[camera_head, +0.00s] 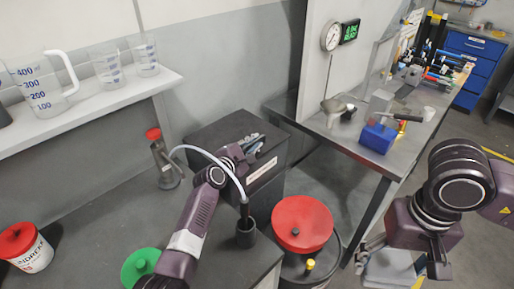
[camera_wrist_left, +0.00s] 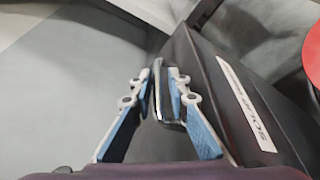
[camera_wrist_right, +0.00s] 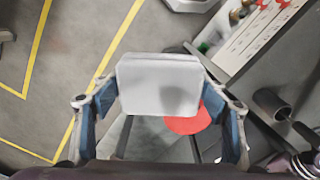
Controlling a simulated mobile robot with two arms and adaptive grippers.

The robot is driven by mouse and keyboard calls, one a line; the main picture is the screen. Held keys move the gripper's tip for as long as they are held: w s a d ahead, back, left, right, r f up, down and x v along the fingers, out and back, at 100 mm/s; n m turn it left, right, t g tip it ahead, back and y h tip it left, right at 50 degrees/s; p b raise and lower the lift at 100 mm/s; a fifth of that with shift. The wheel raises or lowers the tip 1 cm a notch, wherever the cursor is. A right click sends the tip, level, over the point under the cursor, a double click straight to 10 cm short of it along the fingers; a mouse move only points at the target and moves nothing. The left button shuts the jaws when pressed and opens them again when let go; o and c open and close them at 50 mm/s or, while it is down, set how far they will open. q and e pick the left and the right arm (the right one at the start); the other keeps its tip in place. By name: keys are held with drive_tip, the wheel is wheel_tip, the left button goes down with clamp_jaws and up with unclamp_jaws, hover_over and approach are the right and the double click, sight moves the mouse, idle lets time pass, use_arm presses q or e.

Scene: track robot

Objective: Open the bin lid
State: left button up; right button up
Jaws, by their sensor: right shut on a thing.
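The dark bin (camera_head: 222,128) stands on the bench's far side, with a white label (camera_head: 262,171) on its front. In the left wrist view the bin's dark side (camera_wrist_left: 215,85) fills the right half, and a thin metallic handle (camera_wrist_left: 158,97) shows between my fingers. The lid looks closed. My left gripper (camera_head: 248,145) is at the bin's top right edge, its fingers (camera_wrist_left: 159,85) apart on either side of the handle. Whether they touch it I cannot tell. My right gripper (camera_head: 405,258) is shut on a pale grey block (camera_wrist_right: 160,85), which also shows in the head view (camera_head: 390,268).
A drum with a red lid (camera_head: 302,222) stands right of the bin. A workbench (camera_head: 345,135) with tools is behind.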

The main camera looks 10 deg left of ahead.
use_arm(q)
drive_tip(key=shift+w+d+f+b, duration=0.15)
drive_tip(key=shift+w+f+b, duration=0.15)
drive_tip(key=shift+w, duration=0.15)
drive_tip(key=shift+w+d+r+b, duration=0.15)
drive_tip(key=shift+w+r+b, duration=0.1)
drive_tip(key=shift+w+b, duration=0.15)
drive_tip(key=shift+w, duration=0.1)
clamp_jaws()
